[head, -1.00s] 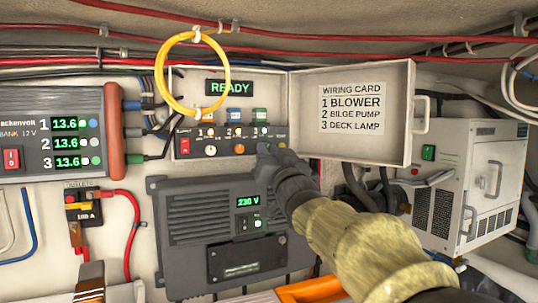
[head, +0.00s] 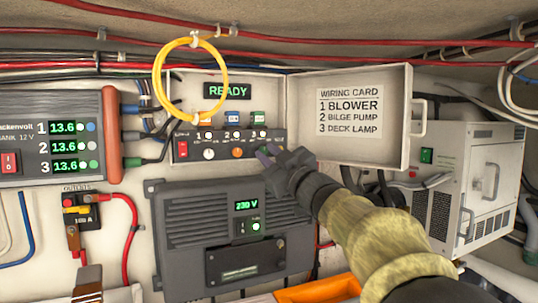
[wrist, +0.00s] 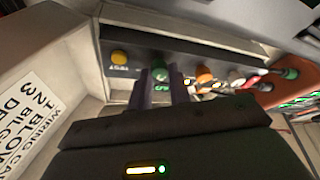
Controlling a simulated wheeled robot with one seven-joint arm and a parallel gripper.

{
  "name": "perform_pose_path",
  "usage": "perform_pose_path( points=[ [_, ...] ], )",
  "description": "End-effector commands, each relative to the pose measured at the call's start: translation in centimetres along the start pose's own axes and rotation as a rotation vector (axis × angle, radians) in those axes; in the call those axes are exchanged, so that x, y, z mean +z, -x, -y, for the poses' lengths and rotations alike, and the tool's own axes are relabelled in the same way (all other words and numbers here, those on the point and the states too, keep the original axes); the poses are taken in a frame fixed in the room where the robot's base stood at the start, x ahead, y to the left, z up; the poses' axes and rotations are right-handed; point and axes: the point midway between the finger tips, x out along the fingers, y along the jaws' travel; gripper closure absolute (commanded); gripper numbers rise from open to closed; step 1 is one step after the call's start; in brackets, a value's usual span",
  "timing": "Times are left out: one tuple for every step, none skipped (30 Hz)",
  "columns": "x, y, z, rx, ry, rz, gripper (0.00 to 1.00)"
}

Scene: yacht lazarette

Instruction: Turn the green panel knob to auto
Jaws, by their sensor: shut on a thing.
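The switch panel (head: 222,142) has a row of knobs, a white one (head: 208,154), an orange one (head: 237,153) and a green one. The green knob (wrist: 160,72) shows in the wrist view between the tips of my two purple fingers. My gripper (head: 268,157) is at the right part of the panel in the head view and is shut on the green knob, which it hides there. I cannot read where the knob's pointer stands. A yellow button (wrist: 119,57) sits beside the green knob.
An open lid with a wiring card (head: 350,111) stands right of the panel. A yellow cable loop (head: 163,82) hangs at the panel's left. A grey inverter (head: 205,215) is below, and a READY display (head: 227,91) above.

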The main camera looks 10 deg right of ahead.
Motion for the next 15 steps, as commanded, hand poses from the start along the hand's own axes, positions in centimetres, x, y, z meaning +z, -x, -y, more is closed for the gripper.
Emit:
perform_pose_path(
  points=[
    [0.06, -0.01, 0.0, -0.004, 0.009, 0.001, 1.0],
    [0.06, -0.01, 0.0, -0.006, 0.013, 0.001, 1.0],
    [0.06, -0.01, 0.01, -0.007, 0.017, 0.001, 1.0],
    [0.06, -0.01, 0.02, -0.008, 0.019, 0.001, 1.0],
    [0.06, 0.0, 0.02, -0.009, 0.021, 0.001, 1.0],
    [0.06, 0.0, 0.03, -0.01, 0.022, 0.001, 1.0],
    [0.06, 0.0, 0.04, -0.01, 0.022, 0.001, 1.0],
    [0.06, 0.0, 0.04, -0.01, 0.022, 0.001, 1.0],
    [0.05, 0.0, 0.04, -0.01, 0.022, 0.0, 1.0],
    [0.06, 0.0, 0.04, -0.01, 0.022, 0.0, 1.0],
    [0.05, 0.0, 0.04, -0.01, 0.022, 0.0, 1.0],
    [0.06, 0.0, 0.04, -0.01, 0.021, 0.0, 1.0],
    [0.05, 0.0, 0.04, -0.01, 0.021, 0.0, 1.0],
    [0.05, 0.0, 0.05, -0.01, 0.021, 0.0, 1.0],
    [0.05, 0.0, 0.05, -0.01, 0.021, 0.0, 0.75]
  ],
)
